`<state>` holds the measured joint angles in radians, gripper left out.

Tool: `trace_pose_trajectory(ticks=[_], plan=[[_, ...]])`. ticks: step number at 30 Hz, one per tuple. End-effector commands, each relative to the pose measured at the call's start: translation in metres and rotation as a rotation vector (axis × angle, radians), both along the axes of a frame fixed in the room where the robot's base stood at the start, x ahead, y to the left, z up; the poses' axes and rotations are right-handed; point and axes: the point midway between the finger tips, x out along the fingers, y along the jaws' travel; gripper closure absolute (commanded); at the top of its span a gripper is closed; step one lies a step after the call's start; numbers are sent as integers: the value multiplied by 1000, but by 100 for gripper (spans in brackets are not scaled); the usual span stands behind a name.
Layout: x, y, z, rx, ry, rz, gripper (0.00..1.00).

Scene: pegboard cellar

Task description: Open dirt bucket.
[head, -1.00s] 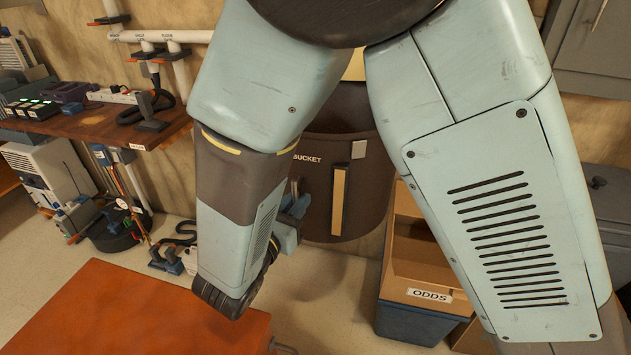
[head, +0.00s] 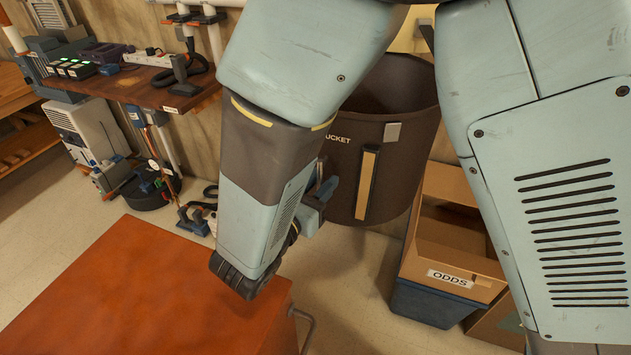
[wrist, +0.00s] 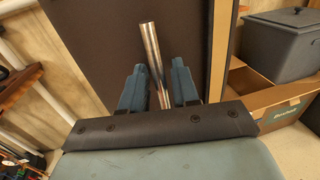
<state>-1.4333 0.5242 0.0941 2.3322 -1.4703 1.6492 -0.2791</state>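The dirt bucket (head: 407,150) is a large dark brown bin by the wooden wall. Its label is partly hidden by my arm, showing "UCKET", and its inside shows over the rim. A yellow upright strip and a small grey plate are on its front. My gripper (head: 322,198) is low at the bucket's front, left of the strip, mostly hidden behind my forearm. In the wrist view, the blue fingers of my gripper (wrist: 159,80) are apart, one on each side of a metal bar (wrist: 151,50). Gaps show beside the bar. The dark bucket front (wrist: 95,40) lies behind.
An orange-red surface (head: 130,285) fills the lower left. A cardboard box marked "ODDS" (head: 455,260) stands on a blue bin (head: 425,304) right of the bucket. A wooden shelf (head: 150,92) with tools is at the left. Floor shows clear before the bucket (head: 355,280).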

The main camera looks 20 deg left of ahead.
Motion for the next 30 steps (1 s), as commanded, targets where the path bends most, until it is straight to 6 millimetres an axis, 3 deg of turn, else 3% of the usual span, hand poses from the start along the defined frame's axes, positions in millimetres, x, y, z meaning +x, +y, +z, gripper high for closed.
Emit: trace_pose_trajectory(ticks=[8, 24, 30], plan=[[-11, 2, -1, -1, 1, 1, 70], [-110, 20, -1, -1, 1, 3, 70], [-131, 23, -1, -1, 1, 2, 70]])
